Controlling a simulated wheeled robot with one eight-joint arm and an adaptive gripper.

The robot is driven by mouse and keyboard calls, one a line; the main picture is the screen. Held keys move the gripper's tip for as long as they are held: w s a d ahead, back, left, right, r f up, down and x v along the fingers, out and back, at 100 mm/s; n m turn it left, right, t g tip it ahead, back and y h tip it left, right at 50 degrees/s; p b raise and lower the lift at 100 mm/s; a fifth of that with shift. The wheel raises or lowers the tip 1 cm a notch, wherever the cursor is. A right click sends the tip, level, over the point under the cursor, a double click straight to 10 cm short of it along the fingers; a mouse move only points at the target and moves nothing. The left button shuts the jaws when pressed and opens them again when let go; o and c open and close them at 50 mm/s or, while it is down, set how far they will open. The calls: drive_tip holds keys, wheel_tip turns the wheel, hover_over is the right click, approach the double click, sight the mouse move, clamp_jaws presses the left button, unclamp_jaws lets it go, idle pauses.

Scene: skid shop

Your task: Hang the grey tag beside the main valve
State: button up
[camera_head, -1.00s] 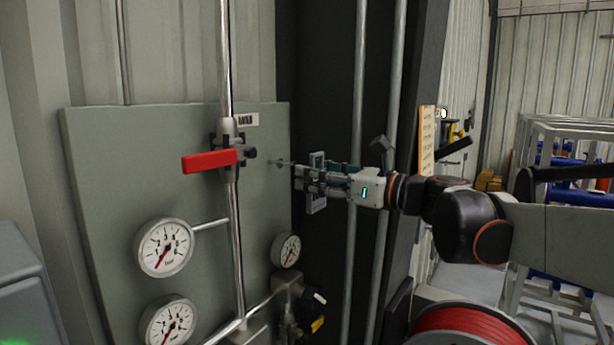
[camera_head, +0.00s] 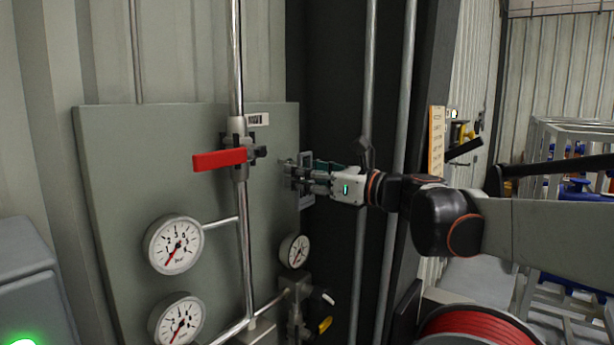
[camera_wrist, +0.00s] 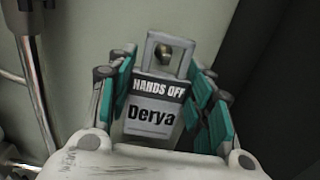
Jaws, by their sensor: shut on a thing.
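The main valve is on the grey panel, with a red lever (camera_head: 220,160) pointing left. A thin metal peg (camera_head: 282,162) sticks out of the panel to the right of the valve. My gripper (camera_head: 300,177) is right of the peg, close to the panel. It is shut on the grey tag (camera_wrist: 150,116), which reads "HANDS OFF Derya". In the wrist view the tag is upright between the teal finger pads, and a metal peg end (camera_wrist: 164,51) shows inside its top opening. I cannot tell how far the peg passes through. In the head view the fingers hide most of the tag.
Pressure gauges (camera_head: 174,245) and pipes (camera_head: 243,250) are on the panel left of and below my gripper. A dark column and vertical pipes (camera_head: 362,250) stand behind it. A red hose reel (camera_head: 478,330) is at the lower right.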

drive_tip(key=shift+w+a+f+b, duration=0.3)
drive_tip(key=shift+w+a, duration=0.15)
drive_tip(key=shift+a, duration=0.1)
drive_tip(key=shift+w+a+f+b, duration=0.3)
drive_tip(key=shift+w+a, duration=0.15)
drive_tip(key=shift+a, duration=0.1)
drive_tip(key=o, duration=0.9)
drive_tip(key=shift+c, duration=0.2)
